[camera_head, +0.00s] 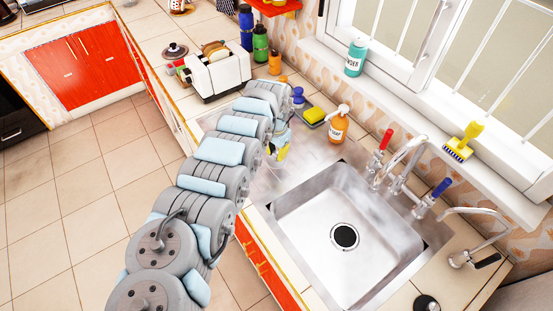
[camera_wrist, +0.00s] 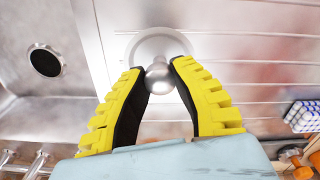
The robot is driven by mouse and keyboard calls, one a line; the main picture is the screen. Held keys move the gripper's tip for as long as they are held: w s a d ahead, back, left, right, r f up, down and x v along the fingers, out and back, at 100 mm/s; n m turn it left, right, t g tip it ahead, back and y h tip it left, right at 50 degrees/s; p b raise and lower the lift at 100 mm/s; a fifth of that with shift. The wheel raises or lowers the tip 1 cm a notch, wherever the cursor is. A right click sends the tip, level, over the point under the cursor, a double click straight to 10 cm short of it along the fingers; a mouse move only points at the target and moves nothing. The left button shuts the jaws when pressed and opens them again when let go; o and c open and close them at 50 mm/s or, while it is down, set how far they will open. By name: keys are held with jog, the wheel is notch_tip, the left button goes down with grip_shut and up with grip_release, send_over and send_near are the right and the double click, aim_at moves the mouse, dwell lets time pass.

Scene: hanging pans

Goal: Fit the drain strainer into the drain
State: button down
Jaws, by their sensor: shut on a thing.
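The drain strainer (camera_wrist: 160,44) shows in the wrist view as a pale round disc with a shiny ball-shaped knob. My gripper (camera_wrist: 159,76) has its yellow-and-black fingers closed on the knob, one on each side. The strainer is over the ribbed metal drainboard; I cannot tell whether it touches it. In the head view my gripper (camera_head: 283,152) is above the drainboard, left of the basin, and the strainer is hidden. The drain (camera_head: 345,236) is a dark round hole in the sink floor. It also shows in the wrist view (camera_wrist: 45,62), to the left of the strainer.
The sink basin (camera_head: 300,212) is empty, with its raised rim between gripper and drain. Taps (camera_head: 398,178) stand behind the basin. An orange bottle (camera_head: 338,124) and a yellow sponge (camera_head: 314,115) are behind my gripper. A dark knobbed object (camera_head: 427,303) lies at the front right.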

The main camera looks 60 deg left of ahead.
aim_at(276, 159)
jog(key=shift+w+f, duration=0.15)
jog(key=shift+f, duration=0.15)
jog(key=shift+f+b, duration=0.45)
jog(key=shift+f, duration=1)
jog(key=shift+f, duration=0.1)
jog(key=c, duration=0.9)
grip_release()
jog(key=shift+c, duration=0.2)
notch_tip(276, 159, up, 12)
jog(key=shift+r+p, duration=0.15)
jog(key=shift+p, duration=0.65)
